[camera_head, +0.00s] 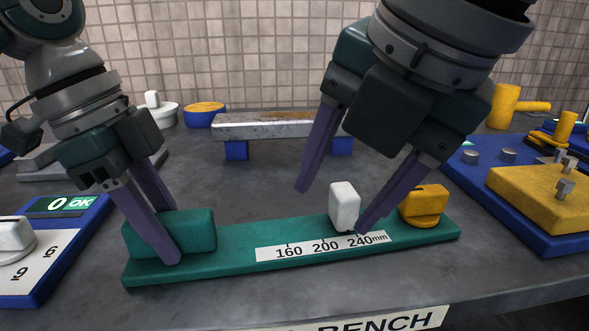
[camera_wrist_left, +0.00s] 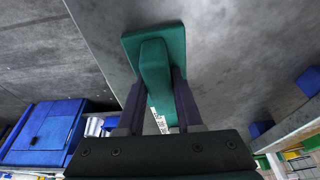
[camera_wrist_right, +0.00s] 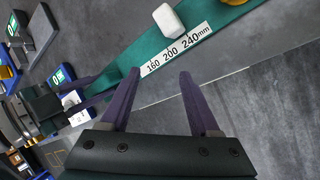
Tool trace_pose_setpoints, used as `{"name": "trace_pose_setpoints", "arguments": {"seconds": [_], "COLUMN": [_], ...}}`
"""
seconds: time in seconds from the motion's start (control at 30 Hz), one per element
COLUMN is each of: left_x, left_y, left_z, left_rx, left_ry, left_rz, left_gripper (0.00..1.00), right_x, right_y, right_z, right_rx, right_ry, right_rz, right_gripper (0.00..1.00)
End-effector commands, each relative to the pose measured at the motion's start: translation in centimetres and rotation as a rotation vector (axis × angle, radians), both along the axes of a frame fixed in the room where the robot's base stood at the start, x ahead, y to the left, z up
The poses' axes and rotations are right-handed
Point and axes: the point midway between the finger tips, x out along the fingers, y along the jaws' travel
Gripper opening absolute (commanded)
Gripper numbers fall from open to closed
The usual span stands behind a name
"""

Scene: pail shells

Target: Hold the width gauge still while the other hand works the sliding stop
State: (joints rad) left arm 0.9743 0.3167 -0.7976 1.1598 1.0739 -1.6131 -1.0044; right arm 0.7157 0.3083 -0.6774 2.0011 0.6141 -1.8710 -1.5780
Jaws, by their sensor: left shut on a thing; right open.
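The width gauge is a long green bar (camera_head: 240,262) lying on the grey bench, with a white scale strip (camera_head: 322,246) reading 160, 200 and 240 mm. A green block (camera_head: 200,232) stands at its left end, and a yellow piece (camera_head: 424,203) at its right end. The white sliding stop (camera_head: 344,204) stands upright near the 240 mark. My left gripper (camera_head: 172,236) is shut on the green block; the left wrist view shows a finger on each side of it (camera_wrist_left: 155,60). My right gripper (camera_head: 331,212) is open; in the right wrist view the stop (camera_wrist_right: 168,18) lies beyond its fingertips, apart from them.
A blue gauge box (camera_head: 75,215) showing "0 OK" sits at the left. A blue tray (camera_head: 520,205) with a yellow block and metal pins is at the right. A speckled bar on blue feet (camera_head: 237,150) stands behind. The bench's front edge is close.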

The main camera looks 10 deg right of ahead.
Motion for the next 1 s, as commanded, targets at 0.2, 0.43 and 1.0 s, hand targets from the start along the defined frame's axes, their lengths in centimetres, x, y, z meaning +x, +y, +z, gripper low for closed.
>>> {"name": "trace_pose_setpoints", "arguments": {"seconds": [0.2,0.43,1.0], "left_x": [-0.4,-0.4,-0.4], "left_y": [0.2,0.2,0.2], "left_z": [-0.6,-0.6,-0.6], "left_rx": [0.011,0.011,0.010], "left_ry": [0.017,0.017,0.017], "left_rz": [-0.003,-0.003,-0.003], "left_gripper": [0.00,0.00,0.00], "right_x": [2.4,3.2,7.0], "right_y": [-1.9,-3.0,-2.6], "right_z": [3.6,4.9,-4.3], "right_rx": [-0.305,-0.428,-0.433], "right_ry": [-0.066,-0.070,-0.070], "right_rz": [0.445,0.630,0.643], "right_gripper": [0.62,0.62,0.62]}}
